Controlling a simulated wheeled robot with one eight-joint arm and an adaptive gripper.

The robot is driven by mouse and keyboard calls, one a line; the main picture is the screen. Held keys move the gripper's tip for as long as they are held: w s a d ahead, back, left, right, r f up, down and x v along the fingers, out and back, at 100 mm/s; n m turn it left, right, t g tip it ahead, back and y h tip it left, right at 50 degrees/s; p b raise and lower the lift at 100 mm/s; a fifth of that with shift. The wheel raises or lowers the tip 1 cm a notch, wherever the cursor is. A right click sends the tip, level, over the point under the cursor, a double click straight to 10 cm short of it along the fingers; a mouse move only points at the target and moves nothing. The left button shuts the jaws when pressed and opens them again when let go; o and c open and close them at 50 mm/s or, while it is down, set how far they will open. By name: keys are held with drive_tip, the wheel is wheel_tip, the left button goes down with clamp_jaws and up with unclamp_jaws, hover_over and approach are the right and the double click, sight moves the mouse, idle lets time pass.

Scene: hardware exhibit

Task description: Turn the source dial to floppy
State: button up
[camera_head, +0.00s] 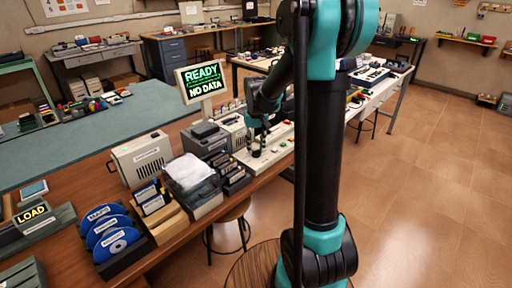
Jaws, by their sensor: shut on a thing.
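My gripper (257,143) reaches down onto a pale control panel (279,147) on the wooden bench, right of the middle of the bench's row of devices. It is shut on what looks like the source dial, a small dark knob mostly hidden by the fingers. The dial's markings and its pointed setting are too small to read.
A "LOAD" sign (32,214) is at far left. A stool (231,214) stands by the bench; floor at right is clear.

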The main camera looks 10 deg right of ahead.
idle(0.5)
drive_tip(key=o, duration=1.2)
drive_tip(key=shift+c, duration=0.2)
wheel_tip(320, 180, up, 12)
drive_tip(key=s+d+f+t, duration=0.2)
drive_tip(key=s+f, duration=0.6)
drive_tip(key=s, duration=0.3)
drive_tip(key=s+d+f+m+t, duration=0.1)
drive_tip(key=s+d+f+t, duration=0.1)
drive_tip(key=s+f, duration=0.6)
drive_tip(key=s, duration=0.3)
drive_tip(key=shift+s+d+f, duration=0.3)
drive_tip(key=shift+s+f, duration=0.05)
drive_tip(key=shift+f, duration=0.05)
